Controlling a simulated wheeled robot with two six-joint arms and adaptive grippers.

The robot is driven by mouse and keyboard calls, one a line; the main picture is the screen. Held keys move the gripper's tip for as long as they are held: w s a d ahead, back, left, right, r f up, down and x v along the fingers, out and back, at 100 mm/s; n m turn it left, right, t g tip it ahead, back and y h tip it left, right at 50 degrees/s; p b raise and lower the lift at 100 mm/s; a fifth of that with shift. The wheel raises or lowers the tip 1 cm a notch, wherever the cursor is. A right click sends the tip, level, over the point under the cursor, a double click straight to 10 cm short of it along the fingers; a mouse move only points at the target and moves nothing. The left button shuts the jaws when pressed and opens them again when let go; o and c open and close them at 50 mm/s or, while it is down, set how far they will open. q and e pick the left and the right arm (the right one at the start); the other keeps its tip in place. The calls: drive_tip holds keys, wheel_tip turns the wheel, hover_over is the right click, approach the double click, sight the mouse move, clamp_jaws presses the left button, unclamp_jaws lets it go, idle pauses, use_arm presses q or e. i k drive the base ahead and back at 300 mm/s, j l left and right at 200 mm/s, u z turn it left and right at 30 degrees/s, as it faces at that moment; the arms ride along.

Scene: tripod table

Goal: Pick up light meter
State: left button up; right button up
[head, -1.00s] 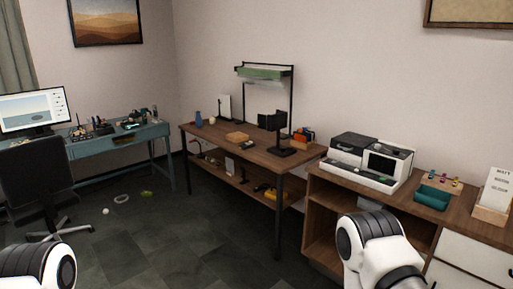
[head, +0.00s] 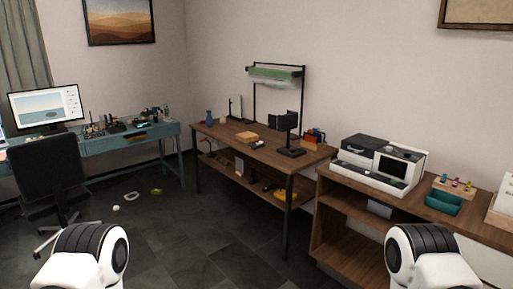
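I cannot pick out the light meter among the small items at this distance. A brown wooden table (head: 222,133) stands in the middle of the head view. On it are a black stand with a dark boxy head (head: 288,128), a tan block (head: 247,137) and a blue vase (head: 209,117). Its lower shelf holds several small things, some yellow and black. Neither gripper is in view; only upper parts of my two arms show at the bottom edge.
A teal desk (head: 110,143) with a monitor (head: 45,105) and small tools stands at the left, with a black chair (head: 47,168) before it. A wooden cabinet (head: 335,215) bearing a grey-white machine (head: 385,165) stands at the right. Small items lie on the otherwise open floor (head: 180,220).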

sight(259, 144)
drive_tip(key=i+j+z, duration=0.1)
drive_tip(key=i, duration=0.4)
drive_tip(key=i+j+z, duration=0.15)
drive_tip(key=i+j, duration=0.2)
drive_tip(key=i, duration=0.1)
